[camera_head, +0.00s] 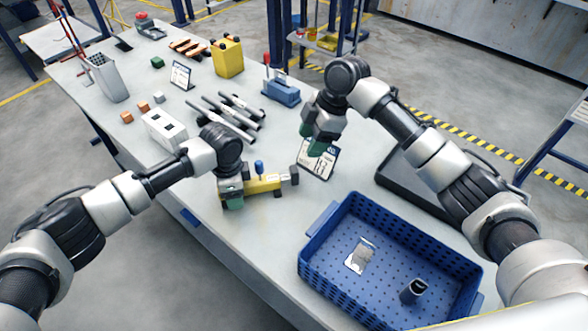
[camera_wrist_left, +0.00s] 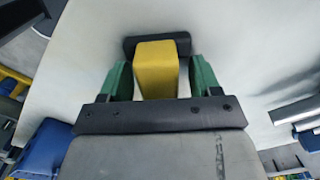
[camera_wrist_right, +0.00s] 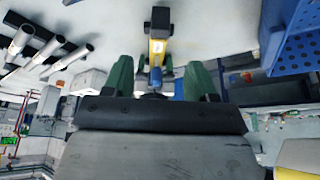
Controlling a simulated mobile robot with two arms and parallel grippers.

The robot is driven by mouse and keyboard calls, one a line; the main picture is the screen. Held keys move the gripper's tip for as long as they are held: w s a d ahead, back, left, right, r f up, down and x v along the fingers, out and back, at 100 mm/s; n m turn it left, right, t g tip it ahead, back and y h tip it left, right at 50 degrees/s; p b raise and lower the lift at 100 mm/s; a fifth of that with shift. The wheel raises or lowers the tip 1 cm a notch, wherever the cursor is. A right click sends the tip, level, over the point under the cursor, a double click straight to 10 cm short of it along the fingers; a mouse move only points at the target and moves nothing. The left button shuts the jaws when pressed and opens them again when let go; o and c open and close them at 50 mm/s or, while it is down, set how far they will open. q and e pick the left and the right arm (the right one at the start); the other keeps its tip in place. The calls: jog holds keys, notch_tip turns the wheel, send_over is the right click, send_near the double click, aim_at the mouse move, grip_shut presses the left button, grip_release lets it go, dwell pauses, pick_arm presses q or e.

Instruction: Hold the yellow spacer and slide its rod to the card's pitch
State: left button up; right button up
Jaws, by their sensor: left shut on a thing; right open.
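The yellow spacer (camera_head: 265,184) lies level over the table, with a blue knob (camera_head: 259,167) on top and a dark block (camera_head: 294,175) at its right end. My left gripper (camera_head: 232,193) is shut on its left end. In the left wrist view the yellow body (camera_wrist_left: 155,72) sits between the green fingers. My right gripper (camera_head: 314,142) is open and empty, above and to the right of the spacer. In the right wrist view the spacer (camera_wrist_right: 157,48) and its knob show beyond the open fingers. The card (camera_head: 320,165) stands behind the spacer, partly hidden by my right gripper.
A blue perforated crate (camera_head: 322,240) holds a shiny plate (camera_head: 361,256) and a dark cylinder (camera_head: 413,291). A dark tray (camera_head: 420,192) lies beneath my right arm.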

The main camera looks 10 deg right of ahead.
aim_at(296, 168)
jog(key=x, duration=1)
jog(key=shift+a+f, duration=0.1)
jog(key=shift+f, duration=0.2)
jog(key=c, duration=1.1)
grip_shut()
